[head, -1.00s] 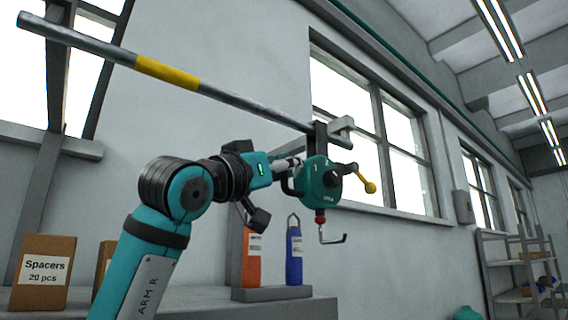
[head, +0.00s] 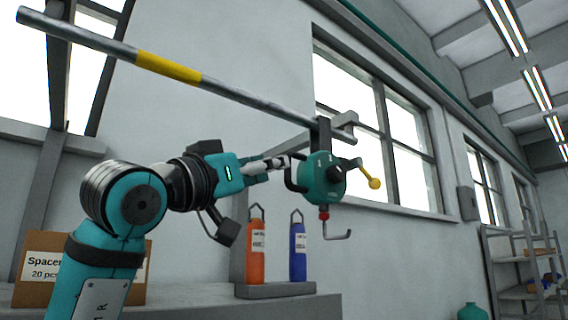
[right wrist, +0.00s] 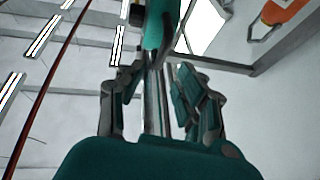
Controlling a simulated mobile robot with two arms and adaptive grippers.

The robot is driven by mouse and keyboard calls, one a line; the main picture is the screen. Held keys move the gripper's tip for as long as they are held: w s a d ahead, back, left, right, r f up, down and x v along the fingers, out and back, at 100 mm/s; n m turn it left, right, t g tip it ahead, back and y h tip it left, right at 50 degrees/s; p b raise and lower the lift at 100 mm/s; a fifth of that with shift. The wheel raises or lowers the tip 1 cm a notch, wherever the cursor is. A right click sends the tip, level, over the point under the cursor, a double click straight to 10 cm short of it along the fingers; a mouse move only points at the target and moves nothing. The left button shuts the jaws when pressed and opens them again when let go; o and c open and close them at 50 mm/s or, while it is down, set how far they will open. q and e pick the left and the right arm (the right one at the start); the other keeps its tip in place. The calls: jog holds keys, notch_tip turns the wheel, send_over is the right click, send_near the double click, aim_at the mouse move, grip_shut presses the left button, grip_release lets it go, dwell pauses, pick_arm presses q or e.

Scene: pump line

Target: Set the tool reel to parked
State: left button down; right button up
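The tool reel (head: 322,178), a teal round housing with a dark hub, hangs from a bracket near the right end of a grey rail (head: 232,94). It has a dark handle on its left side, a yellow ball-ended lever (head: 374,183) on its right and a metal hook (head: 337,235) below. My right gripper (head: 280,162) is at the reel's left side, by the handle; contact is unclear. In the right wrist view its fingers (right wrist: 154,85) are spread apart, with a teal part, apparently the reel (right wrist: 158,24), beyond them. The reel's markings are too small to read. My left gripper is out of view.
A ledge (head: 215,306) below carries an orange bottle (head: 257,252), a blue bottle (head: 298,250) and a Spacers box (head: 40,278). Windows line the wall behind. A shelf rack (head: 515,265) stands at far right. The space right of the reel is clear.

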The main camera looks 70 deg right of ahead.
jog(key=v, duration=0.5)
jog(key=shift+a+f, duration=0.1)
jog(key=shift+a, duration=0.25)
